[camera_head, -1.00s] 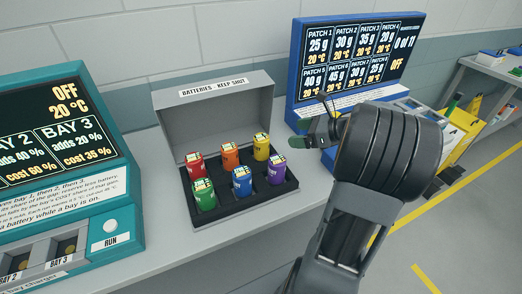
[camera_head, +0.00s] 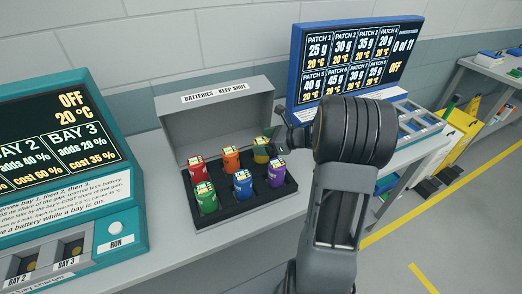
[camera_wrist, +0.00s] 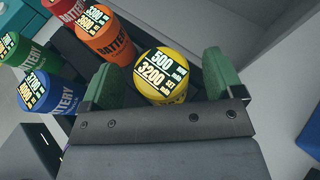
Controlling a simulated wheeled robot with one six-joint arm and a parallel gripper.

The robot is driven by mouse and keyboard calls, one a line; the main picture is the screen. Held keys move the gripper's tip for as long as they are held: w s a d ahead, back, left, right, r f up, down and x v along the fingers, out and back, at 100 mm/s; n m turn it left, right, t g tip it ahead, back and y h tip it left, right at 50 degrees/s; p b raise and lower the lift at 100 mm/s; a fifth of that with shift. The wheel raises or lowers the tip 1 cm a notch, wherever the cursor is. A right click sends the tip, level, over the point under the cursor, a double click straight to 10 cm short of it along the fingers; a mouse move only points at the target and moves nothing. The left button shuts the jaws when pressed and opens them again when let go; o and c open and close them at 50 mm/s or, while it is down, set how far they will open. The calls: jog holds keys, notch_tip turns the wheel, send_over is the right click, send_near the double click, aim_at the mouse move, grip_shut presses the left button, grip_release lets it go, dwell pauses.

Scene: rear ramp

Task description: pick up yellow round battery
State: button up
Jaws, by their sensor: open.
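The yellow round battery (camera_head: 261,150) stands upright in the back right slot of the open battery box (camera_head: 222,212). In the wrist view the yellow battery (camera_wrist: 167,75) lies between the two green fingers of my gripper (camera_wrist: 160,82), which are open and spread to either side of it. No grip on it shows. In the head view my gripper (camera_head: 278,142) is at the box's right side beside the yellow battery, its fingers mostly hidden by my wrist.
Red (camera_head: 197,169), orange (camera_head: 231,159), green (camera_head: 206,197), blue (camera_head: 242,184) and purple (camera_head: 276,173) batteries stand close by in the same box. The box's lid (camera_head: 217,120) rises behind. A teal bay station (camera_head: 115,228) is left; a blue patch display (camera_head: 297,62) is behind right.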

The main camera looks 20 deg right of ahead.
jog(key=shift+w+a+f, duration=0.25)
jog(key=shift+w+a, duration=0.15)
jog(key=c, duration=1.3)
